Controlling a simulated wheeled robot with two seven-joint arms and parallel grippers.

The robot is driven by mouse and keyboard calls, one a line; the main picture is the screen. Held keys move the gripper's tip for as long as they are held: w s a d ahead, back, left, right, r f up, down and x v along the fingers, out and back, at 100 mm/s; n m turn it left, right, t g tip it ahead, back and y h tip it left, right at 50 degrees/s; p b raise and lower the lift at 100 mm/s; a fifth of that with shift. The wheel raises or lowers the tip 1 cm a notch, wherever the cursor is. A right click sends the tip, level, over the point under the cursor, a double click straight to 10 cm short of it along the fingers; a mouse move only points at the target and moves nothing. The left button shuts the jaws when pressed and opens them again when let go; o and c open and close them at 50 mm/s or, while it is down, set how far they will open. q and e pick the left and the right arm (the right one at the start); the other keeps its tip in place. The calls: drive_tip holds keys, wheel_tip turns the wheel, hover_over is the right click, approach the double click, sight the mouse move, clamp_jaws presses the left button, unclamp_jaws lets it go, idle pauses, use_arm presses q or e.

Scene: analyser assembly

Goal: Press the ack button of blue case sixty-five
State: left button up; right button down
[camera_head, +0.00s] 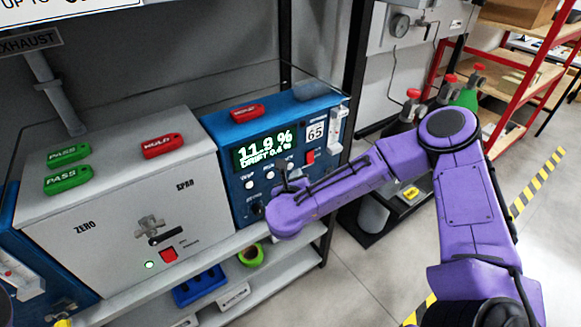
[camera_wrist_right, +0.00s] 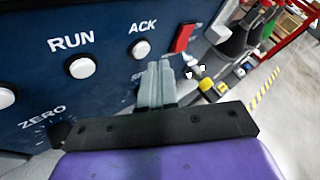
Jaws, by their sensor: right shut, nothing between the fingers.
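The blue case sixty-five (camera_head: 229,138) stands on the bench with a lit display and a "65" label. Its white ACK button (camera_wrist_right: 140,48) shows uncovered in the right wrist view, under the ACK lettering. The RUN button (camera_wrist_right: 80,67) is to its left and a red switch (camera_wrist_right: 184,38) to its right. My right gripper (camera_wrist_right: 158,68) is shut and empty, with its fingertips in front of the panel, just below and right of the ACK button in the picture. Whether they touch the panel cannot be told. It also shows in the head view (camera_head: 283,178). My left gripper is not in view.
A grey case (camera_head: 110,230) stands left of the blue one, with red HOLD and green PASS tags on top. A blue tray (camera_head: 199,287) and a green tape roll (camera_head: 251,256) lie on the shelf below. Bottles with red caps stand at the right, behind my arm.

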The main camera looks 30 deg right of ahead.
drive_tip(key=shift+w, duration=0.1)
drive_tip(key=shift+w+b, duration=0.3)
drive_tip(key=shift+w, duration=0.05)
drive_tip(key=shift+w+b, duration=0.3)
drive_tip(key=shift+w, duration=0.1)
idle(0.7)
drive_tip(key=shift+s, duration=0.85)
drive_tip(key=s, duration=0.1)
drive_tip(key=s+p, duration=0.1)
drive_tip(key=s, duration=0.3)
drive_tip(key=shift+d, duration=0.25)
idle(0.8)
